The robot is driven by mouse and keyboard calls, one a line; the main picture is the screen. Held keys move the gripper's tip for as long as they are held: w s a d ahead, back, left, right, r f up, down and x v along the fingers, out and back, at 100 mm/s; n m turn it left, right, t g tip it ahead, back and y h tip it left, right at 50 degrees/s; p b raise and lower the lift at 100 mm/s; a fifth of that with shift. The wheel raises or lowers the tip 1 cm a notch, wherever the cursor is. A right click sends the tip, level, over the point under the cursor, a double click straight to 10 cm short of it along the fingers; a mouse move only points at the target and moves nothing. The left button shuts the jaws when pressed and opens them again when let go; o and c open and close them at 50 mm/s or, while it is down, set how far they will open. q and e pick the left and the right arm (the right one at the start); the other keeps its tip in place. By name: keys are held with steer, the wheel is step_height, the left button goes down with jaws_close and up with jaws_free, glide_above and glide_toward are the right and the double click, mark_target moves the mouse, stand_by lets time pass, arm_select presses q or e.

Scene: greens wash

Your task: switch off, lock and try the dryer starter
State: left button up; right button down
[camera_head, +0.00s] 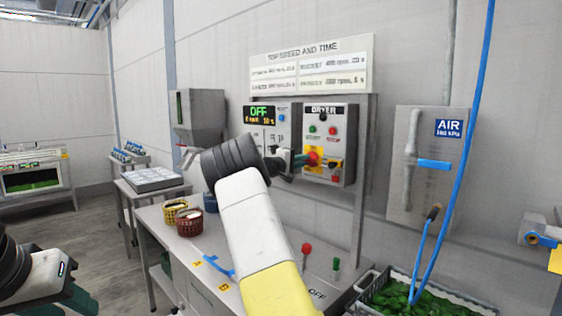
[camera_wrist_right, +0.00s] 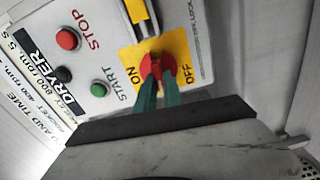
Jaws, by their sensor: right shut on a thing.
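The grey dryer starter box (camera_head: 346,113) is on the wall panel, with a green START button (camera_head: 312,129) and a red STOP button (camera_head: 332,131). Its red rotary handle (camera_head: 313,158) sits on a yellow plate with ON and OFF marks. In the right wrist view the red handle (camera_wrist_right: 157,67) is between the teal fingers of my right gripper (camera_wrist_right: 158,92), which is shut on it. The handle's exact angle is partly hidden by the fingers. My left gripper (camera_head: 80,300) is at the lower left, cut by the frame edge; its jaws are unclear.
A steel bench (camera_head: 184,244) stands below, with a yellow basket (camera_head: 176,218) and a red one. A small red-topped item (camera_head: 306,248) and a green one (camera_head: 336,264) stand on it. A crate of greens (camera_head: 480,304) and a hanging blue hose (camera_head: 468,140) are at right.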

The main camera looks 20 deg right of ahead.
steer(key=shift+a+f+n, duration=0.1)
steer(key=shift+n, duration=0.6)
steer(key=c, duration=1.5)
jaws_free()
steer(key=shift+v, duration=3.85)
